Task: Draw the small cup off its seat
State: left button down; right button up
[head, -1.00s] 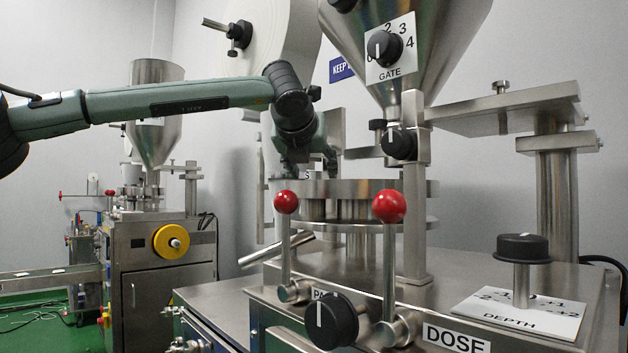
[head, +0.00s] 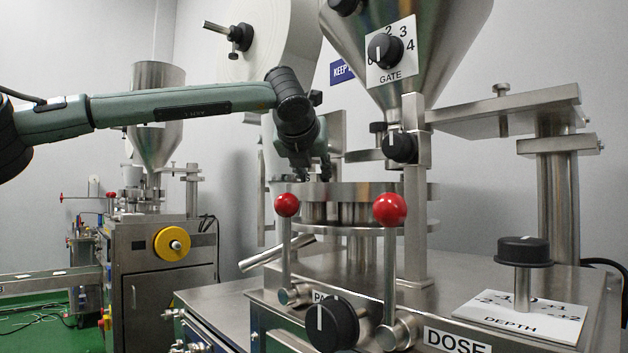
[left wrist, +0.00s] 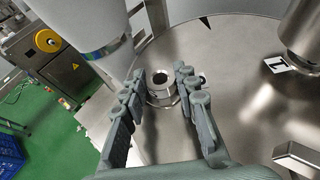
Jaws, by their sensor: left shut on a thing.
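The small cup (left wrist: 161,97) is a short metal cylinder with a dark round opening. In the left wrist view it stands between the two fingers of my left gripper (left wrist: 163,78), on or just above the shiny disc (left wrist: 240,120). My left gripper also shows in the head view (head: 314,178), pointing down at the back left of the round metal disc (head: 375,190). It is shut on the small cup. In the head view the cup is too hidden to make out, and I cannot tell whether it sits in its seat. My right gripper is not in view.
The steel hopper (head: 405,60) and its post (head: 415,200) stand right of my gripper. Two levers with red knobs (head: 287,204) (head: 390,209) rise in front of the disc. A white roll (head: 265,60) is behind my arm. A second machine (head: 165,265) stands at left.

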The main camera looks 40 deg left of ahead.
pick_arm(q)
jog(key=shift+r, duration=0.55)
jog(key=r, duration=0.1)
jog(key=s+r, duration=0.1)
jog(key=r, duration=0.1)
jog(key=shift+a+r, duration=0.1)
jog(key=shift+r, duration=0.2)
jog(key=s+a+r+b, duration=0.1)
jog(key=s+a+r, duration=0.1)
jog(key=s+r, duration=0.4)
jog(key=s, duration=0.4)
jog(key=shift+s+r, duration=0.15)
jog(key=shift+s, duration=0.1)
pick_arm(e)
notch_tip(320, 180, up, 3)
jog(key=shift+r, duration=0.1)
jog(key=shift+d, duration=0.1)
